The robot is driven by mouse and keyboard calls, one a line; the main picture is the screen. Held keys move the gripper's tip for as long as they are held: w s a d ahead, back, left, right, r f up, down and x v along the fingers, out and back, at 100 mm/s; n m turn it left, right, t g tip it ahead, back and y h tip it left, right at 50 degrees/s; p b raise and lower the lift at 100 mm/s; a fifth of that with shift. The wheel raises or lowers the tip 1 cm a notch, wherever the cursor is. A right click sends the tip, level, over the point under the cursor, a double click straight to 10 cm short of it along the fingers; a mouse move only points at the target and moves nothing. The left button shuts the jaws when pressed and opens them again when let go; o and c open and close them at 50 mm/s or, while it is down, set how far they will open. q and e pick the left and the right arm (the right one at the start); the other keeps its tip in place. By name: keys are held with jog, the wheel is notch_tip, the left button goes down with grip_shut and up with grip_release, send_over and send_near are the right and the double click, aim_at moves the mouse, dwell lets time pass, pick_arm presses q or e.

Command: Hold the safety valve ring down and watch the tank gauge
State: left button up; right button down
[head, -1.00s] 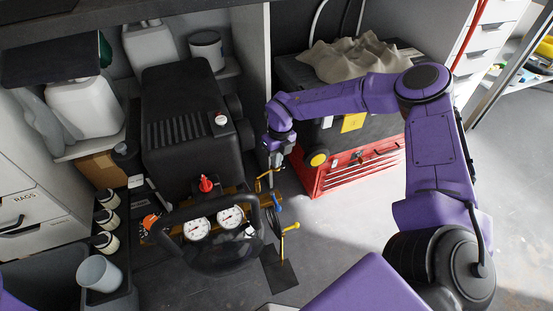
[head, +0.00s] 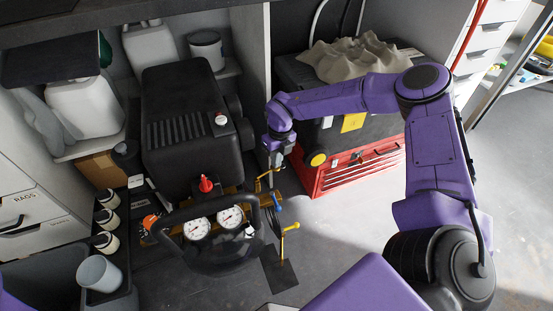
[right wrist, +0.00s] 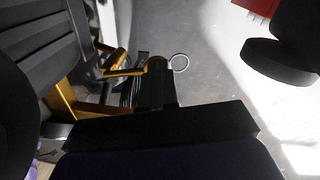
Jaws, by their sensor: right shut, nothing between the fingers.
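The black air compressor tank (head: 210,262) stands on the floor under the bench with two round white gauges, the left gauge (head: 197,229) and the right gauge (head: 230,218). Their readings are too small to tell. In the right wrist view, the metal safety valve ring (right wrist: 180,62) shows just beyond my fingertips, beside a brass fitting (right wrist: 125,70). I cannot tell whether my fingers touch it. My right gripper (head: 274,165) points down by the brass pipework and is shut with nothing in it; it also shows in the right wrist view (right wrist: 158,68). My left gripper is out of view.
A red knob (head: 206,184) stands up behind the gauges. The black motor cover (head: 183,120) lies left of my right gripper. A red tool chest (head: 350,172) stands close on its right. A grey cup (head: 99,273) is at the lower left. Open floor lies at right.

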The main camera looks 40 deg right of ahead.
jog(key=shift+r+p, duration=0.7)
jog(key=shift+r, duration=0.25)
notch_tip(320, 180, up, 14)
jog(key=p, duration=0.5)
jog(key=shift+f, duration=0.25)
dwell(1.0)
